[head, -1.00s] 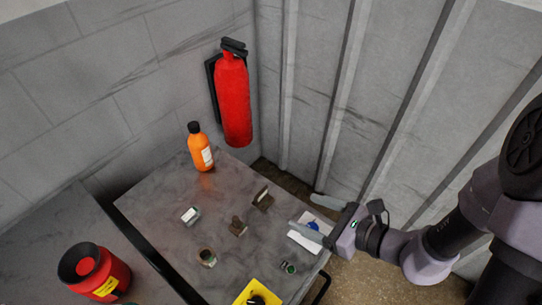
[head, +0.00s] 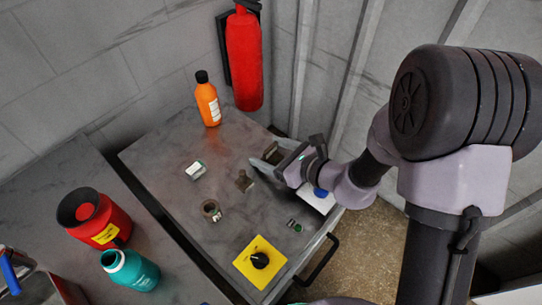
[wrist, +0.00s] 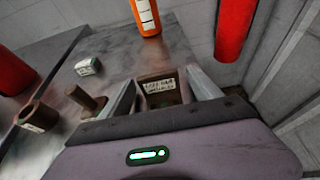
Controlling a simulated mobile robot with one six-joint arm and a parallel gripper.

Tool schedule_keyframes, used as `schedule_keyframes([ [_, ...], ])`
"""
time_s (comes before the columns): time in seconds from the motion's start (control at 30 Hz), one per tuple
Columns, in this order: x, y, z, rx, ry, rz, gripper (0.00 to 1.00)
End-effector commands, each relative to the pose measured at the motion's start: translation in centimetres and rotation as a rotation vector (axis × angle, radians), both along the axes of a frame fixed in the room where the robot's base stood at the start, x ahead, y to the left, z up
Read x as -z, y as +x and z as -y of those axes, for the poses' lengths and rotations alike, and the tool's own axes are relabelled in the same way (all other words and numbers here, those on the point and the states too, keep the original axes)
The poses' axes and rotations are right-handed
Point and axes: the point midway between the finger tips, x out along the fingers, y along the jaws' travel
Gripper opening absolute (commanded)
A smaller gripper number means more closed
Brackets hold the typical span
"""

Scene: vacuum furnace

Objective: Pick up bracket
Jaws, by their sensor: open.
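The bracket (wrist: 155,80) appears to be the brown, rusty angled piece with a pale written label in the wrist view. It stands on the grey table between the two fingers of my gripper (wrist: 160,77). The fingers are apart, with a gap visible on its left; contact on the right is unclear. In the head view my gripper (head: 262,153) reaches in from the right, low over the table, and its fingers partly hide the bracket (head: 273,153).
A brown bolt-like part (head: 244,181) stands close to the left finger. A ring-shaped part (head: 211,210), a small pale box (head: 196,170) and a yellow plate with a black knob (head: 260,261) are on the table. An orange bottle (head: 208,101) and wall-mounted fire extinguisher (head: 243,60) stand behind.

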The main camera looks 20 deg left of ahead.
Motion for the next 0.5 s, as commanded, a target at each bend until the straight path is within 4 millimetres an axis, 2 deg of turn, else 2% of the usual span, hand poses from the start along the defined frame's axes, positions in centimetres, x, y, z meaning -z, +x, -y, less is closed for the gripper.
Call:
schedule_keyframes([
  [0.1, -0.09, 0.01, 0.05, 0.000, 0.000, 0.000, 0.71],
  [0.47, -0.08, -0.01, 0.09, 0.000, 0.000, 0.000, 0.00],
  [0.5, -0.11, 0.01, 0.08, 0.001, 0.000, 0.000, 0.00],
])
